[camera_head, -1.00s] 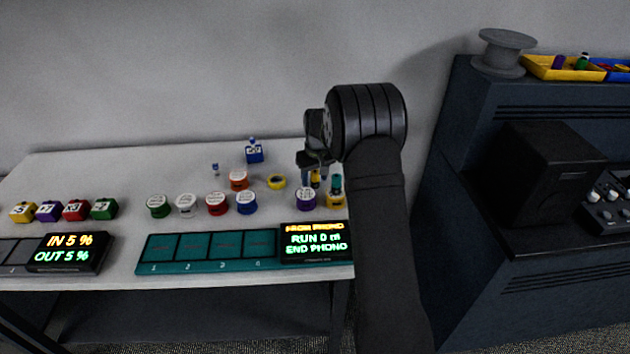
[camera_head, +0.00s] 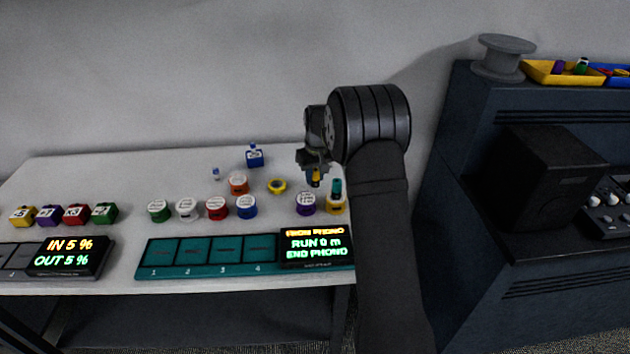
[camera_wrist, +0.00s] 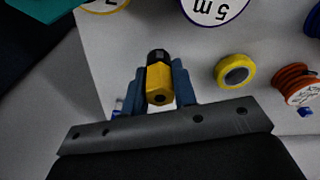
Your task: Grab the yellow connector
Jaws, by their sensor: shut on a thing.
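The yellow connector (camera_wrist: 159,84), a yellow body with a black end, is between the two blue-grey fingers of my gripper (camera_wrist: 160,82) in the wrist view. The fingers are shut on it from both sides. In the head view my gripper (camera_head: 314,176) hangs over the right part of the table, and the small yellow connector (camera_head: 315,177) shows at its fingertips, behind the purple-rimmed spool. It appears held above the table top; the exact height is hard to tell.
A purple-rimmed spool (camera_head: 306,203) and a yellow spool (camera_head: 335,207) with a teal-topped piece stand just in front. A yellow ring (camera_head: 277,186) and an orange spool (camera_head: 238,184) lie to the left. A teal tray (camera_head: 160,272) lines the front edge.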

